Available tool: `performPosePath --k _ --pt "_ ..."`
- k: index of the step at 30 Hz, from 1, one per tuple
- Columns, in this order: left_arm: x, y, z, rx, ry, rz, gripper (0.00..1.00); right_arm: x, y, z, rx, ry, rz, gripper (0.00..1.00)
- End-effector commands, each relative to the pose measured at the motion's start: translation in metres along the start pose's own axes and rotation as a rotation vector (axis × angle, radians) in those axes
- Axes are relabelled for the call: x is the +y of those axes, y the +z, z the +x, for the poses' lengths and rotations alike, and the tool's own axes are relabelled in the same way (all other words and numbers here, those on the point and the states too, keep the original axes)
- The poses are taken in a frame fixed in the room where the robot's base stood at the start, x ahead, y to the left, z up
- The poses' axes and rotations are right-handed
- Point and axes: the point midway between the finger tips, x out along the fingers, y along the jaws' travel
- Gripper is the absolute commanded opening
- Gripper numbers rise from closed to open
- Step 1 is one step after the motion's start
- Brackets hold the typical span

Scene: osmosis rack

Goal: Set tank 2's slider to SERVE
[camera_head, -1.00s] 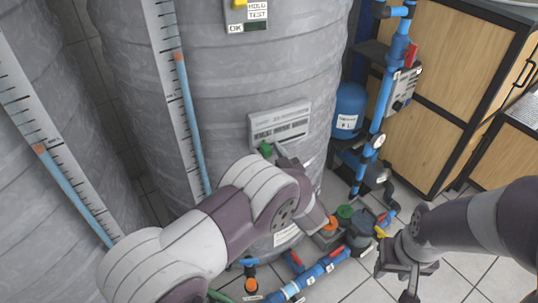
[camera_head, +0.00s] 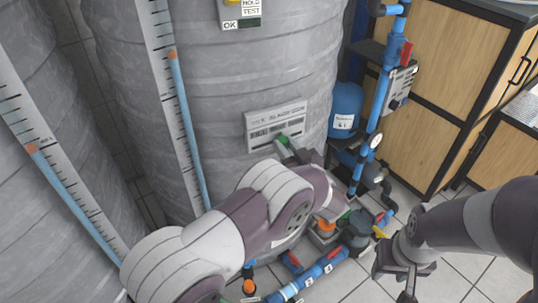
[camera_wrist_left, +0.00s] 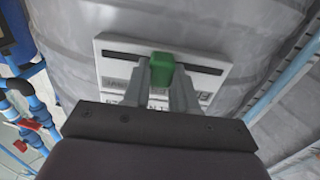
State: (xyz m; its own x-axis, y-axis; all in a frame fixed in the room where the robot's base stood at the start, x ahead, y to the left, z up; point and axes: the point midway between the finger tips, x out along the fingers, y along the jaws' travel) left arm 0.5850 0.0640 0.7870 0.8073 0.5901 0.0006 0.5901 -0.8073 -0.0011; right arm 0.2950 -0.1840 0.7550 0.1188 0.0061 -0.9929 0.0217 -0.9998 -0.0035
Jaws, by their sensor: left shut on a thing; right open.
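The slider plate (camera_head: 275,127) is a pale panel with dark lettering and a slot, on the front of the grey tank (camera_head: 240,75). In the left wrist view the plate (camera_wrist_left: 115,65) shows a dark slot with a green slider knob (camera_wrist_left: 161,64) near its middle. The knob (camera_head: 283,139) also shows in the head view, right of the plate's middle. My left gripper (camera_head: 290,146) is shut on the knob, a finger on each side of it. The plate's words are mostly hidden or too blurred to read. My right gripper (camera_head: 398,292) is open and empty, low over the floor.
Blue pipes with red valve handles (camera_head: 406,54) and a blue vessel (camera_head: 346,108) stand right of the tank. More pipes and valves (camera_head: 309,280) run low in front. Another tank with a level scale (camera_head: 35,140) is at left. Wooden cabinets (camera_head: 440,90) stand at right.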

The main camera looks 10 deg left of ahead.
Motion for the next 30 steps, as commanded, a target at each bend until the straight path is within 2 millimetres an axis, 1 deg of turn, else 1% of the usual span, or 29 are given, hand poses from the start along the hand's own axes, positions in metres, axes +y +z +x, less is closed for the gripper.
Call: performPosePath --k 1,3,6,10,18,19,20,21,30 --pt "0.013 0.002 0.001 0.004 0.0 -0.006 0.0 0.0 0.001 0.006 0.0 0.0 0.0 0.43" --pt "0.028 0.002 0.001 0.004 -0.002 -0.005 0.0 0.0 0.001 0.01 0.0 0.0 0.0 0.43" --pt "0.044 0.0 0.002 0.004 -0.003 -0.006 0.0 0.0 0.002 0.013 0.0 0.0 0.0 0.43" --pt "0.053 -0.002 0.001 0.004 -0.002 -0.004 0.0 0.0 0.002 0.013 0.0 0.0 0.0 0.43" --pt "0.054 -0.004 0.001 0.004 0.001 -0.005 0.0 0.0 0.002 0.013 0.0 0.0 0.0 0.43" --pt "0.054 -0.004 0.001 0.004 0.001 -0.005 0.36 0.0 0.002 0.013 0.0 0.0 0.0 0.43" --pt "0.054 -0.004 0.001 0.005 0.001 -0.006 0.46 0.0 0.002 0.013 0.0 0.0 0.0 0.43" --pt "0.054 -0.004 0.001 0.004 0.0 -0.005 0.53 0.0 0.002 0.013 0.0 0.0 0.0 0.43" --pt "0.053 -0.002 0.001 0.002 0.0 -0.002 0.53 0.0 0.002 0.012 0.0 0.0 0.0 0.43"
